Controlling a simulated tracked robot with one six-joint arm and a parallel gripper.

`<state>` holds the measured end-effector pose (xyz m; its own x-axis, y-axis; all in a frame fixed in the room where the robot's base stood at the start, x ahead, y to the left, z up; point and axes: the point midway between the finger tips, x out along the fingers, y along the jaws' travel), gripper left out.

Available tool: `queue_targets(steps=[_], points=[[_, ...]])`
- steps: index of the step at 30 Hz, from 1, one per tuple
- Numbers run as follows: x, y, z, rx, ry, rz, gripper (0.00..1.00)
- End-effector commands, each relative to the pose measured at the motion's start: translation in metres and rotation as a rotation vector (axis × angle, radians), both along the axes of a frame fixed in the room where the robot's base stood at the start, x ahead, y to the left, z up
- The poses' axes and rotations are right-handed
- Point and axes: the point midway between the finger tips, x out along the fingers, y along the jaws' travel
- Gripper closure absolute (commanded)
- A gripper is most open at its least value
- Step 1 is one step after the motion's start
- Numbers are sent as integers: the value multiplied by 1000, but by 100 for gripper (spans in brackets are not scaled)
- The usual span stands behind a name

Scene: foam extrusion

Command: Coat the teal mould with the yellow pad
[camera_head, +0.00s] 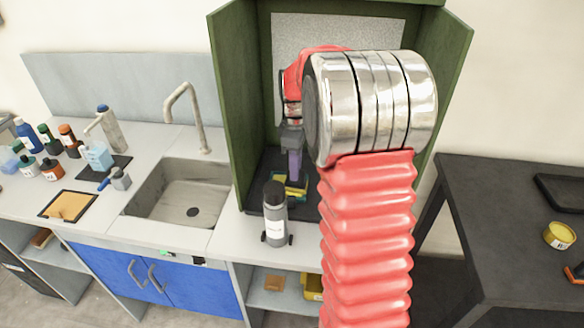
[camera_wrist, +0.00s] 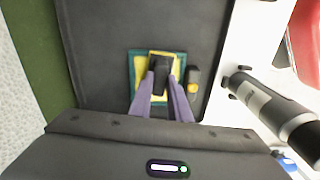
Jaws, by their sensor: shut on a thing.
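The teal mould (camera_wrist: 132,66) lies on a dark mat in the wrist view, with its rim showing around the pad. The yellow pad (camera_wrist: 143,66) is over the mould; whether it touches the mould I cannot tell. My gripper (camera_wrist: 160,78) is shut on the pad's dark handle (camera_wrist: 160,63), with its purple fingers on either side. In the head view, my gripper (camera_head: 293,168) points down inside the green cabinet, and a little yellow shows below it. My arm hides part of the cabinet there.
A small dark item with a yellow spot (camera_wrist: 194,88) lies just right of the mould. A grey canister (camera_head: 275,215) stands at the cabinet's front. Green side walls (camera_head: 228,95) flank the space. A sink (camera_head: 182,195) is to the left, a dark table (camera_head: 500,200) to the right.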

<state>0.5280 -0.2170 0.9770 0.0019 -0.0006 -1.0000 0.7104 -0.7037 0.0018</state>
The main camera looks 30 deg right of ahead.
Motion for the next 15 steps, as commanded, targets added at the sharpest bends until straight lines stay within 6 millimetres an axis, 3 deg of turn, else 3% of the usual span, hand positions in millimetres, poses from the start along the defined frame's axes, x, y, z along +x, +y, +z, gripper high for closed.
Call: queue_targets(steps=[15], points=[[-11, -12, -1, 1, 5, -2, 100]])
